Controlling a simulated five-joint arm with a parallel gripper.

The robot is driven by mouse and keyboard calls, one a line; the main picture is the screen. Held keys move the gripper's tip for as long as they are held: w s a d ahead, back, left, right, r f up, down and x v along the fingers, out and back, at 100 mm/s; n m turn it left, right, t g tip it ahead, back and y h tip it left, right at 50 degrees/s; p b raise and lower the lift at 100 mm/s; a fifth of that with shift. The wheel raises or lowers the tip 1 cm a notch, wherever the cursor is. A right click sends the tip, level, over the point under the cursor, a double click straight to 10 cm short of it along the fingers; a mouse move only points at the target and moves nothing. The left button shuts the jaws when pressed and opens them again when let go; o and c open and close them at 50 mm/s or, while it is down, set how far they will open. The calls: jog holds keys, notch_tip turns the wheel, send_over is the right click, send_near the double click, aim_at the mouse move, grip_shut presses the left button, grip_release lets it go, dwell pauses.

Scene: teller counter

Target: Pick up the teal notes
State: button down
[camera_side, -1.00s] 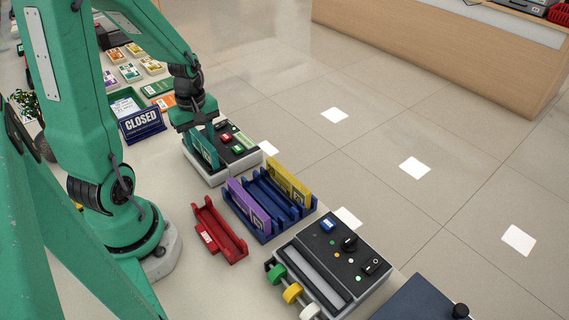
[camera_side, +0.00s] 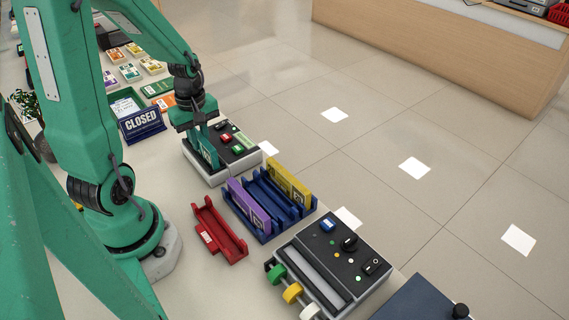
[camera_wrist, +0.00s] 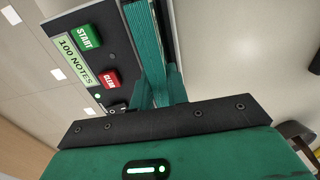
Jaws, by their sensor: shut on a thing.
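The teal notes (camera_side: 208,152) are a bundle standing on edge at the near side of the counting machine (camera_side: 241,153). In the wrist view the teal notes (camera_wrist: 147,45) run up between my two fingers, beside the machine's panel (camera_wrist: 92,55) with its START and red buttons. My gripper (camera_side: 199,139) comes down from above and is shut on the teal notes. It also shows in the wrist view (camera_wrist: 159,88). The bundle's lower edge is hard to make out, so I cannot tell whether it touches the machine.
A blue rack (camera_side: 264,238) holds purple notes (camera_side: 249,206) and yellow notes (camera_side: 289,179). A red tray (camera_side: 211,246) is empty. A second machine with knobs (camera_side: 343,249) stands at the front right.

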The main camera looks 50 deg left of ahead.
aim_at(199, 136)
jog(key=shift+r, duration=0.1)
jog(key=shift+r, duration=2.05)
jog(key=d+r, duration=0.6)
jog(key=d, duration=0.5)
jog(key=shift+w+d+r, duration=0.2)
jog(key=shift+d+r, duration=0.15)
jog(key=shift+w+d, duration=0.1)
